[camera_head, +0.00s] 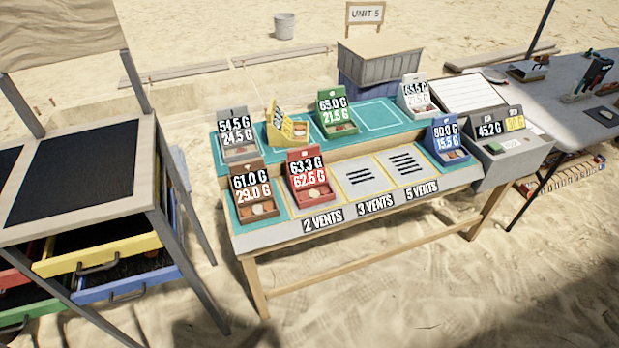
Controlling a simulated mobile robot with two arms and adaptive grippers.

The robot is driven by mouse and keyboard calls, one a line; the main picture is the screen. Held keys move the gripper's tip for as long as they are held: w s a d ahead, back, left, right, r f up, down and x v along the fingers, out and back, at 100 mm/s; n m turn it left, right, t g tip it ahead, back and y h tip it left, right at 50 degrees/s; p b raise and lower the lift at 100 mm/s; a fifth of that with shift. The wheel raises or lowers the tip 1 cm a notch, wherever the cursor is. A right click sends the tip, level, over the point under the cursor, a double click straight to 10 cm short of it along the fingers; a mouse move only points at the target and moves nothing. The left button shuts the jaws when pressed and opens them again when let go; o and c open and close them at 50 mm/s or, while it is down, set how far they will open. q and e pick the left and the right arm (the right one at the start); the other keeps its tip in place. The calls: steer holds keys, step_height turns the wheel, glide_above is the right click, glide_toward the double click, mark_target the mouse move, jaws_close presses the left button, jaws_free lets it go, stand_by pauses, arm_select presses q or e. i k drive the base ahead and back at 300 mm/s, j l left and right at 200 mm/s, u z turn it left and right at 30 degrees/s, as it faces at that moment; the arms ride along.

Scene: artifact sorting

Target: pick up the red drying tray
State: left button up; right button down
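The red drying tray (311,193) sits in the front row of the sorting table, just right of the brown tray (257,207). Its raised back panel reads 63.3 G and 62.5 G. A small light piece lies in it. Neither of my grippers shows in this view, and nothing is touching the red tray. On the wooden rack at the left, a red drawer front (14,278) is partly cut off by the picture's edge.
Green (336,121), yellow (283,128), grey (239,146), white (417,106) and blue (447,152) trays stand around the table. A scale (497,146) sits at its right end. The rack's yellow drawer (98,254) sticks out at left. Sand in front is clear.

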mark_target(307, 178)
steer(key=i+l+u, duration=0.4)
steer(key=i+l, duration=0.2)
steer(key=l, duration=0.25)
steer(key=i+l+u, duration=0.2)
steer(key=l, duration=0.25)
steer(key=i, duration=0.05)
